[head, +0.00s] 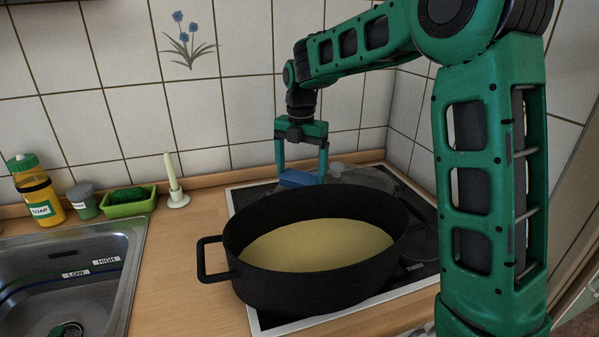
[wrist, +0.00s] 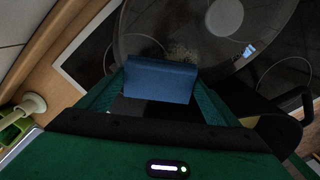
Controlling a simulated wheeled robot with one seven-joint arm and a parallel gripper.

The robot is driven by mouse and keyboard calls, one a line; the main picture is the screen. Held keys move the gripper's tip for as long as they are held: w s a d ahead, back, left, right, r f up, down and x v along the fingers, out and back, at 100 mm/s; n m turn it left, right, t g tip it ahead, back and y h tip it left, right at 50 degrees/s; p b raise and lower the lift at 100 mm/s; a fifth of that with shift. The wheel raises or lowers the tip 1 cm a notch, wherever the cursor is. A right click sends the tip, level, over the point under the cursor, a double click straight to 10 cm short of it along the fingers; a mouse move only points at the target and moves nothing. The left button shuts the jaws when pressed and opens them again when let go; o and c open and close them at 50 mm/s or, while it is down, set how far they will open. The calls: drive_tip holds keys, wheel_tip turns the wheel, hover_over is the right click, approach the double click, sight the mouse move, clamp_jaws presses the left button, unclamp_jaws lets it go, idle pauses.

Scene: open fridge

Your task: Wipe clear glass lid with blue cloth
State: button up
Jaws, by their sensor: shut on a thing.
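The blue cloth (head: 298,178) is a small folded block between the fingers of my gripper (head: 302,172), behind the black pot. My gripper is shut on it, and it also shows in the wrist view (wrist: 160,80). The clear glass lid (head: 372,178) lies on the stove behind the pot, with a grey knob (head: 337,169). In the wrist view the lid (wrist: 185,20) lies just beyond the cloth, with a speckled brownish patch on it near the cloth. The cloth overlaps the lid's near edge in that view; I cannot tell if they touch.
A large black pot (head: 240,240) with yellowish contents stands on the stove, hiding part of the lid. The tiled wall is close behind.

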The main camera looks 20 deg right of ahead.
drive_tip(key=shift+f, duration=0.3)
drive_tip(key=shift+w+d, duration=0.25)
drive_tip(key=shift+d, duration=1)
drive_tip(key=shift+w+d, duration=0.3)
drive_tip(key=shift+d, duration=0.95)
drive_tip(key=shift+w+d, duration=0.25)
drive_tip(key=shift+d, duration=1)
drive_tip(key=shift+a, duration=0.15)
drive_tip(key=shift+s+a+f, duration=0.1)
drive_tip(key=shift+s+a, duration=0.15)
drive_tip(key=shift+a, duration=0.7)
drive_tip(key=shift+s+a+f, duration=0.1)
drive_tip(key=shift+s+a, duration=0.1)
drive_tip(key=shift+a, duration=0.75)
drive_tip(key=shift+s+a+r, duration=0.1)
drive_tip(key=shift+s+a, duration=0.1)
drive_tip(key=shift+a, duration=0.7)
drive_tip(key=shift+s+a+r, duration=0.1)
drive_tip(key=shift+s+a, duration=0.05)
drive_tip(key=shift+a, duration=0.7)
